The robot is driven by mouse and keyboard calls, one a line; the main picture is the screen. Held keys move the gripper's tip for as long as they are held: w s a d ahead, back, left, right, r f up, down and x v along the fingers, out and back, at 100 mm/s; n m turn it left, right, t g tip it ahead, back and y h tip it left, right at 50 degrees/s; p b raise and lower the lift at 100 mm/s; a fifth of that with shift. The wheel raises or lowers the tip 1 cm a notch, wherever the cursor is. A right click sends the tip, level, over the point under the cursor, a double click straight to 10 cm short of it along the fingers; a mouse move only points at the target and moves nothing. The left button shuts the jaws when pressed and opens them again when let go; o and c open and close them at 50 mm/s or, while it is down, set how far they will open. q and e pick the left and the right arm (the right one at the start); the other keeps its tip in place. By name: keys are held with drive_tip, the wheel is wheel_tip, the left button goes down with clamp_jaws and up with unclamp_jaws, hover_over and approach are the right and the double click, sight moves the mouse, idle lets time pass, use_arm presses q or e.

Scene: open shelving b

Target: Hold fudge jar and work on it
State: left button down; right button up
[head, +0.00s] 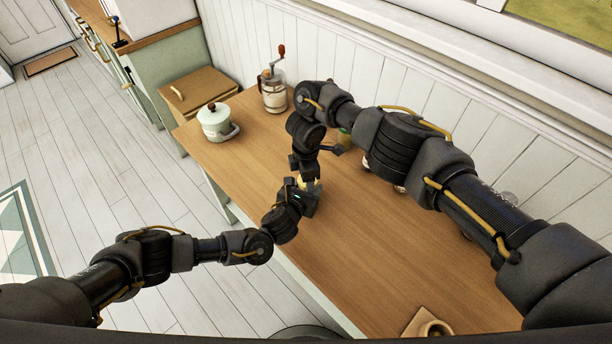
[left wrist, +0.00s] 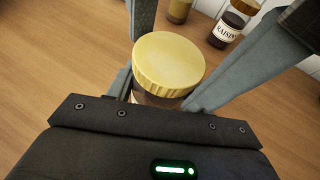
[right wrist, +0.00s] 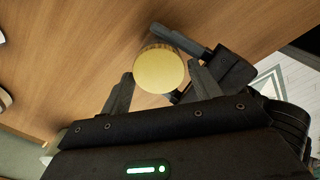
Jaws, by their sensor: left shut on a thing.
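The fudge jar (left wrist: 168,62) has a round yellow lid and a dark, mostly hidden body; no label on it can be read. My left gripper (left wrist: 160,88) is shut on the jar's body below the lid, and the jar stands out between the fingers. In the right wrist view the yellow lid (right wrist: 160,68) faces the camera. My right gripper (right wrist: 161,80) is over the jar with its fingers apart, one on each side of the lid; a gap shows, so it is open. In the head view the two grippers meet over the table and mostly hide the jar.
The wooden table (head: 250,155) is clear at its near left. A green pot (head: 215,123) and a hand grinder (head: 273,93) stand at the far end. A raisin jar (left wrist: 226,30) and another jar (left wrist: 179,10) stand near the wall. A wooden board (head: 412,325) lies at the near edge.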

drive_tip(key=shift+s, duration=0.2)
drive_tip(key=shift+w+a+r, duration=0.1)
drive_tip(key=shift+r, duration=2.2)
drive_tip(key=shift+w, duration=0.1)
drive_tip(key=shift+w+r, duration=0.25)
drive_tip(key=shift+r, duration=0.05)
drive_tip(key=r+n, duration=0.1)
drive_tip(key=n, duration=0.2)
drive_tip(key=r+n, duration=0.1)
drive_tip(key=n, duration=0.2)
drive_tip(key=d+r+n, duration=0.1)
drive_tip(key=n, duration=0.2)
drive_tip(key=shift+w, duration=0.25)
drive_tip(key=shift+s+a+n, duration=0.3)
drive_tip(key=shift+n, duration=0.4)
